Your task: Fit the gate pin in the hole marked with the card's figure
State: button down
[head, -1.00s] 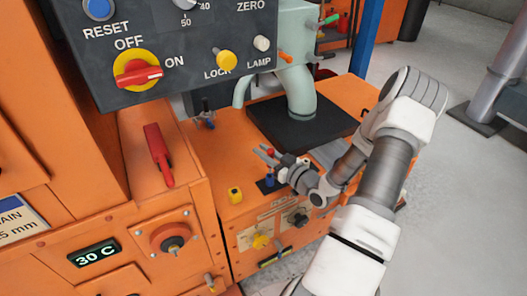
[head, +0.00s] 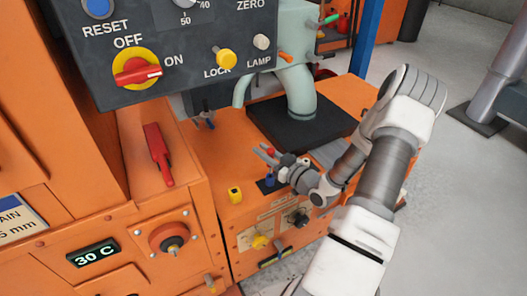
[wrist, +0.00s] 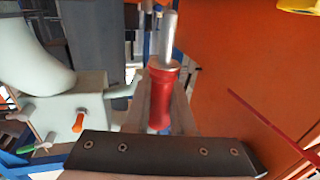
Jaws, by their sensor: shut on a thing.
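The gate pin, with a red handle (wrist: 160,98) and a bare metal shaft (wrist: 168,40), is between my gripper's fingers (wrist: 165,110) in the wrist view. The shaft points away from the gripper. In the head view my gripper (head: 268,155) is shut on the pin above the orange machine top; only a small red part (head: 270,151) of the pin shows. I cannot make out a marked hole or the card's figure.
A blue piece (head: 269,178) on a dark plate and a yellow block (head: 235,194) are near my gripper. A pale green pipe (head: 300,85) stands on a black base behind. The dark control panel (head: 180,50) overhangs at upper left. A red lever (head: 158,155) is left.

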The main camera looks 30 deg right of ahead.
jog(key=shift+f+b, duration=1.15)
jog(key=shift+f, duration=0.1)
dwell(0.4)
jog(key=shift+f, duration=1.1)
jog(key=c, duration=0.7)
grip_release()
jog(key=p+v, duration=0.3)
jog(key=v, duration=1.4)
jog(key=shift+s+p, duration=0.25)
jog(key=shift+p, duration=0.05)
